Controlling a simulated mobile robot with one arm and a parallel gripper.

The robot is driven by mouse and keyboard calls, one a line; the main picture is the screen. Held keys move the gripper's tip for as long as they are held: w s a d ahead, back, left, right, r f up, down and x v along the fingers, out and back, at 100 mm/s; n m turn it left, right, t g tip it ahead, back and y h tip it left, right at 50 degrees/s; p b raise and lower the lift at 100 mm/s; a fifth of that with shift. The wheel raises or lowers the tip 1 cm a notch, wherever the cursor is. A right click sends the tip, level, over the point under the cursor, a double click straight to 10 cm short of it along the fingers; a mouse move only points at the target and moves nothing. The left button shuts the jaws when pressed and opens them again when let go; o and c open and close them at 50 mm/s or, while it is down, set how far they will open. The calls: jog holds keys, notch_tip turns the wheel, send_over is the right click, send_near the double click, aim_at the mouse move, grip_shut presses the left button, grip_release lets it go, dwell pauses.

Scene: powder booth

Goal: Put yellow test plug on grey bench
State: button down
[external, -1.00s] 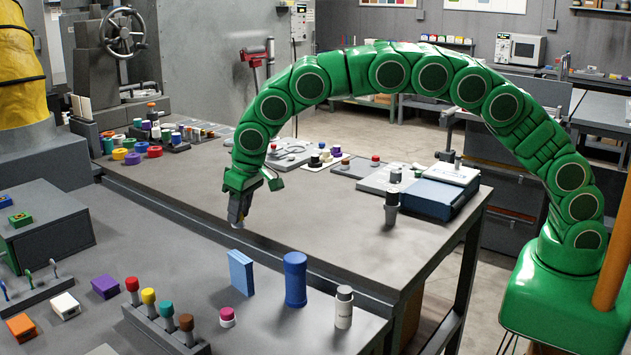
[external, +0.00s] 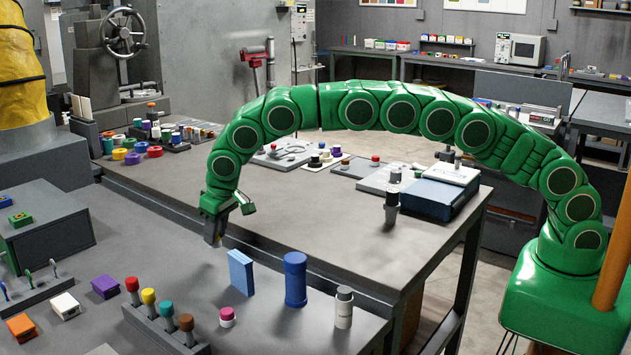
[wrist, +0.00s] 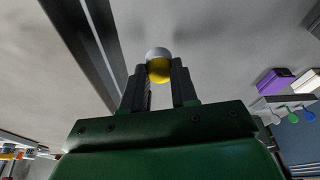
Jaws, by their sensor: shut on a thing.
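My gripper (external: 214,241) is shut on a small yellow plug with a pale grey end. The yellow test plug (wrist: 159,72) shows between the two dark fingers in the wrist view. In the external view it is mostly hidden by the fingers. My gripper hangs near the back edge of the near grey bench (external: 190,265), left of an upright blue block. A second grey bench (external: 300,215) stands behind it. I cannot tell which bench the name means. The height of the plug above the surface is unclear.
A blue block (external: 241,272), a blue cylinder (external: 295,280) and a white bottle (external: 344,308) stand to the right. A rack of coloured plugs (external: 160,325) and a purple block (external: 105,287) are in front. Bare bench lies left of the blue block.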

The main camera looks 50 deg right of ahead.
jog(key=shift+w+a+f, duration=0.1)
jog(key=shift+f, duration=0.05)
jog(key=shift+w+a+f, duration=0.2)
jog(key=shift+w+f, duration=0.1)
jog(key=shift+f, duration=1.4)
jog(key=shift+f, duration=0.2)
jog(key=c, duration=0.9)
grip_release()
jog(key=shift+o, duration=0.2)
jog(key=shift+o, duration=0.4)
jog(key=v, duration=0.8)
jog(key=shift+s, duration=0.15)
